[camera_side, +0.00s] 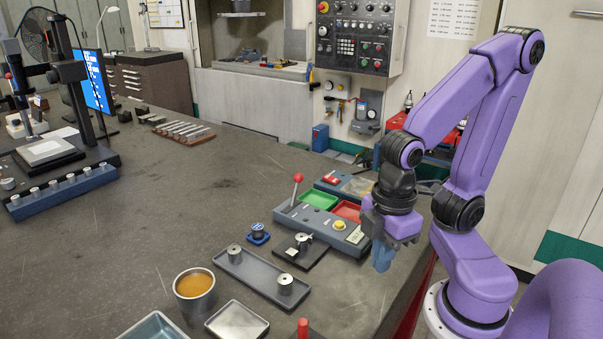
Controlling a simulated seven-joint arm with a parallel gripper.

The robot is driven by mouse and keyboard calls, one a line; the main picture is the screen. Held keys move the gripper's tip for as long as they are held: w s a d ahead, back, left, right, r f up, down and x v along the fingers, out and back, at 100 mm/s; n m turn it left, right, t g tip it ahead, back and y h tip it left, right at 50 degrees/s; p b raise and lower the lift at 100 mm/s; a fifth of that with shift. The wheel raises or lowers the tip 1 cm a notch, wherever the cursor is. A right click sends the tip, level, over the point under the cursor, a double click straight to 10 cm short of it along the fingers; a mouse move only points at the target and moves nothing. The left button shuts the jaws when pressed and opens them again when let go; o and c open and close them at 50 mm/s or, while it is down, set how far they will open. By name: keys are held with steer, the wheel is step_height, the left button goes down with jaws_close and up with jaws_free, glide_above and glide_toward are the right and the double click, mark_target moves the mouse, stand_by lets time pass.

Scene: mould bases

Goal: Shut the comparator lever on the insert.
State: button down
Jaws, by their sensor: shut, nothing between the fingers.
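A red-knobbed lever (297,186) stands upright, tilted slightly, at the left end of a blue-grey control box (317,227). A small metal cylinder (302,241) sits on a black base (299,255) in front of that box; a thin part beside it is too small to make out. I cannot tell for certain which of these is the comparator lever or the insert. My gripper (382,266) points down at the right end of the box, near the table edge. Its blue fingers are together and empty, apart from the lever and the cylinders.
Two metal cylinders stand on a grey tray (258,281). A blue piece (258,234) is beside it. A cup (195,291) and a shallow tray (236,321) are nearer the camera. Green (319,199) and red (346,210) bins adjoin the box. The table's left-middle is clear.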

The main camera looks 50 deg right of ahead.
steer(key=w+d+r+m+g+y, duration=0.1)
steer(key=w+d+r+m+y, duration=0.15)
steer(key=w, duration=0.65)
steer(key=w+d+r+m+y, duration=0.1)
steer(key=w+d+r+m, duration=0.2)
steer(key=w, duration=0.7)
steer(key=w+d+m+t+y, duration=0.1)
steer(key=w+d, duration=0.3)
steer(key=d, duration=0.8)
steer(key=w+d+r+m+t+y, duration=0.1)
steer(key=w+d+m+t+y, duration=0.1)
steer(key=d, duration=1)
steer(key=shift+w+r+m+t, duration=0.2)
steer(key=shift+w+m+t, duration=0.15)
steer(key=shift+w+t, duration=0.6)
